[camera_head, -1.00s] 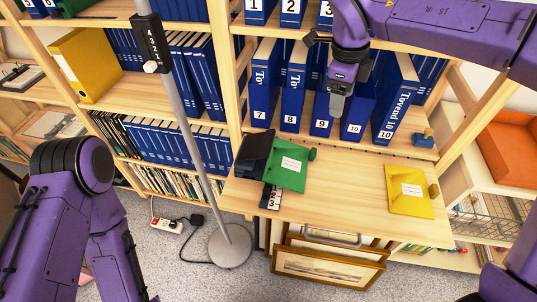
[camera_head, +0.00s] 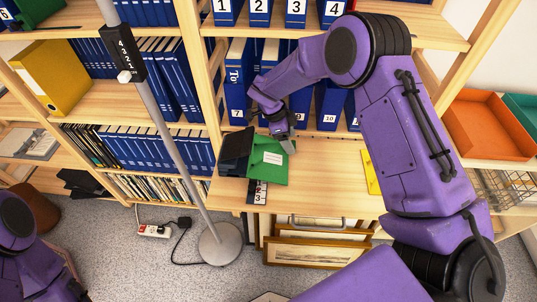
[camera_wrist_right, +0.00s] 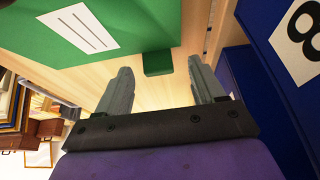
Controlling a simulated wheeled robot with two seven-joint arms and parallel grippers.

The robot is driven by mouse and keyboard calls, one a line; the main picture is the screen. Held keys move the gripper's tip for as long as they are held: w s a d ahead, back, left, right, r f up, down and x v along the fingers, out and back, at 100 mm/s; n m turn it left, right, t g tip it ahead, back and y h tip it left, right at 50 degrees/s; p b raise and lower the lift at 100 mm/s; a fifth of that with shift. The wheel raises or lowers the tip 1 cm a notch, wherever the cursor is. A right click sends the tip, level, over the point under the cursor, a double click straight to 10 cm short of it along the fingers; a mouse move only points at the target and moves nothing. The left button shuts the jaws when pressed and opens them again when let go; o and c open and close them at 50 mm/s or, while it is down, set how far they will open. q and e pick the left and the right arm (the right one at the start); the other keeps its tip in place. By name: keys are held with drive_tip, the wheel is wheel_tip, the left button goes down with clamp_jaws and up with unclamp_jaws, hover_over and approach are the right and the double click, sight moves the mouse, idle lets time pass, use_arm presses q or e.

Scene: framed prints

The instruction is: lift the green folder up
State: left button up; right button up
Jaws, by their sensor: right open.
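The green folder (camera_head: 270,160) lies on the wooden desk shelf, leaning partly against a black object at its left. It carries a white label with lines. In the right wrist view the green folder (camera_wrist_right: 110,25) fills the upper left, with a small green block (camera_wrist_right: 157,63) beside its edge. My right gripper (camera_head: 288,146) is above the folder's right edge near that block. In the right wrist view my right gripper (camera_wrist_right: 160,85) is open, with nothing between its fingers. My left arm shows at the lower left of the head view, but its gripper is out of view.
Blue numbered binders (camera_head: 237,85) stand close behind the folder. A black object (camera_head: 235,152) touches its left side. A yellow folder (camera_head: 370,172) is partly hidden by my right arm. A grey pole (camera_head: 170,130) stands at left. The desk (camera_head: 330,185) is clear between the folders.

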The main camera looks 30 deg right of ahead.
drive_tip(key=shift+x, duration=1.1)
drive_tip(key=c, duration=1.2)
drive_tip(key=shift+r, duration=0.6)
wheel_tip(320, 180, up, 2)
drive_tip(key=shift+w+r+b, duration=0.1)
drive_tip(key=shift+r+b, duration=0.05)
drive_tip(key=shift+b, duration=0.4)
drive_tip(key=shift+c, duration=0.2)
drive_tip(key=s+a+b, duration=0.1)
drive_tip(key=s+a, duration=0.2)
drive_tip(key=s, duration=0.2)
drive_tip(key=s+a+b, duration=0.1)
drive_tip(key=s+a, duration=0.2)
drive_tip(key=s, duration=0.2)
drive_tip(key=s+a+b, duration=0.1)
drive_tip(key=s+a, duration=0.2)
drive_tip(key=s, duration=0.2)
drive_tip(key=shift+s+a, duration=0.2)
drive_tip(key=shift+s, duration=0.05)
drive_tip(key=shift+r, duration=0.1)
wheel_tip(320, 180, up, 6)
drive_tip(key=p, duration=0.7)
